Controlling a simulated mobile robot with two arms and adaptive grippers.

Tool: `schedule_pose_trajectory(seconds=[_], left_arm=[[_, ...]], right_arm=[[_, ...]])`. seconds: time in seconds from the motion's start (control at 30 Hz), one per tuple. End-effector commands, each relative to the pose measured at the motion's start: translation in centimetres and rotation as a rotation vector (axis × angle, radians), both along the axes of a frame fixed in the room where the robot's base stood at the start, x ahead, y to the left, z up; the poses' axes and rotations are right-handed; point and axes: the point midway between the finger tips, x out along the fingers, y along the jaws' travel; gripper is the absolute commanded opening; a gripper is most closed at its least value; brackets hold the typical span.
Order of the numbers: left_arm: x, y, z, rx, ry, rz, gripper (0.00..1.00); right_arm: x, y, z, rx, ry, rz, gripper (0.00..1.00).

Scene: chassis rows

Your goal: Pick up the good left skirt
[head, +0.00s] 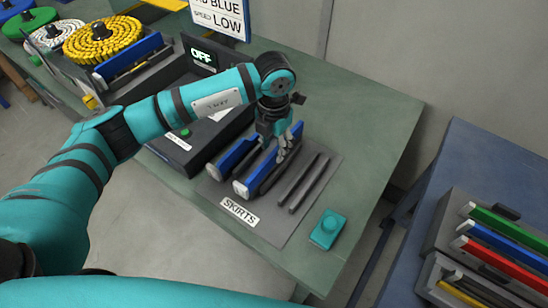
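Two blue skirts with pale front ends stand side by side on a grey mat (290,222) labelled SKIRTS. One is the left-hand blue skirt (232,157); the other is the right-hand blue skirt (258,178). I see no clear mark of which is good. My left gripper (283,152) points down at the far part of the right-hand skirt, its fingers overlapping it in the picture. Whether they are closed on it I cannot tell. The gripper hides part of that skirt. My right gripper is out of view.
Two dark empty rails (304,184) lie right of the skirts. A teal button box (328,229) is near the mat's right corner. A dark box with an OFF display (203,57) stands behind left. A rack of coloured bars (447,235) sits on the blue table at right.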

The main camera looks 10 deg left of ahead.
Motion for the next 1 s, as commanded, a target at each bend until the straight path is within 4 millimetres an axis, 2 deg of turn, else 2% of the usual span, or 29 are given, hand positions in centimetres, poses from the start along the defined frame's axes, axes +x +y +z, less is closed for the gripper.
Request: schedule_pose_trajectory(seconds=[0.13, 0.3, 0.57, 0.87, 1.0], left_arm=[[-0.1, -0.1, -2.1, 0.001, 0.007, 0.001, 0.38], [0.1, -0.1, -4.2, 0.000, 0.003, 0.001, 0.38], [0.1, -0.1, -4.6, 0.000, 0.001, 0.000, 0.38], [0.1, -0.1, -4.6, -0.001, 0.001, 0.000, 0.01], [0.1, -0.1, -4.6, -0.001, 0.001, 0.000, 0.00]], right_arm=[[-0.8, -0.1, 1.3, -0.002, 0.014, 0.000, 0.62], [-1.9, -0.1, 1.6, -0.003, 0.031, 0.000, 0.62], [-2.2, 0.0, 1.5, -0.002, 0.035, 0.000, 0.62], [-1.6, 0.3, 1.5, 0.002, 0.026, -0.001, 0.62], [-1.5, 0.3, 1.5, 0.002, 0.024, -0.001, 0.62]])
